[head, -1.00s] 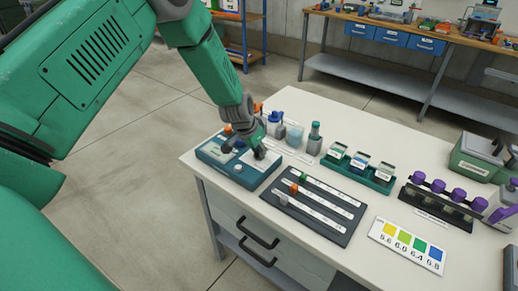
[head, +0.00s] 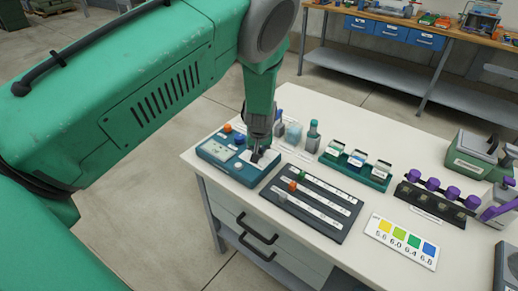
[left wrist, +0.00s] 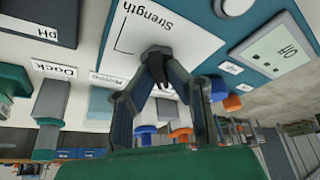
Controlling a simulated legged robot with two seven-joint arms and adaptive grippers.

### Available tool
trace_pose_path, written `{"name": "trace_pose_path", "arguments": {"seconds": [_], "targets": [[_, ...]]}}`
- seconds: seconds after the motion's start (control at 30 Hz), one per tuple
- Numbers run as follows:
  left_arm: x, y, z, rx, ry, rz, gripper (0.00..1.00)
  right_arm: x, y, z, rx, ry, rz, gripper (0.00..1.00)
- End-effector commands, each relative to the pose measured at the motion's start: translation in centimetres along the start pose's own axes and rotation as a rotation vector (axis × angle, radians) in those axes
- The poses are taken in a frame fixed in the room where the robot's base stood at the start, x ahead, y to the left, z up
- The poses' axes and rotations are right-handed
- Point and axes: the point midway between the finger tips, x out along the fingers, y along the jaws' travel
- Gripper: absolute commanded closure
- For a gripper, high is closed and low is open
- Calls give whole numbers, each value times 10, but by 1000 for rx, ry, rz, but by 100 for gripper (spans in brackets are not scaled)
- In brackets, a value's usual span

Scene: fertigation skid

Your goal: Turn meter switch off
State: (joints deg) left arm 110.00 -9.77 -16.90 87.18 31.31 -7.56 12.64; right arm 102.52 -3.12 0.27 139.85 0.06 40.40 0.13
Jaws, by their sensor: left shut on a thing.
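The blue meter box (head: 213,152) sits on the near left corner of the white bench; its face also fills the upper part of the left wrist view (left wrist: 208,25). It bears a display, an orange knob (head: 227,128), a pale round knob (head: 238,164) and a white plate marked "Strength" (left wrist: 150,25). My left gripper (head: 256,157) points down at this white plate. In the left wrist view its fingers (left wrist: 158,55) converge at the plate, shut on the meter switch, which they mostly hide. My right gripper is not in view.
A dark slotted board (head: 330,215) with small sliders lies just right of the meter. Bottles (head: 313,138), a green rack (head: 345,172), a purple-capped rack (head: 435,205) and a colour card (head: 402,240) stand further right. The bench's left edge is close to the meter.

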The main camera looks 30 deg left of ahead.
Motion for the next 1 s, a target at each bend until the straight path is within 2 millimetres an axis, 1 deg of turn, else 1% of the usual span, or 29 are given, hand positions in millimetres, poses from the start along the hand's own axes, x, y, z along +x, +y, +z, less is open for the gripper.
{"name": "trace_pose_path", "arguments": {"seconds": [0.3,0.7,0.73,0.77,0.8,1.0], "targets": [[1,1,2,-67,-4,-28,100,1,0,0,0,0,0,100],[1,1,2,-73,-6,-29,100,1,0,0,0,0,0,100],[1,1,3,-73,-6,-29,82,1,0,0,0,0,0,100],[1,1,2,-73,-6,-29,71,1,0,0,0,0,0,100],[1,1,2,-73,-6,-29,69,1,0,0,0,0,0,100],[0,1,2,-72,-3,-29,69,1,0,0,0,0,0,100]]}}
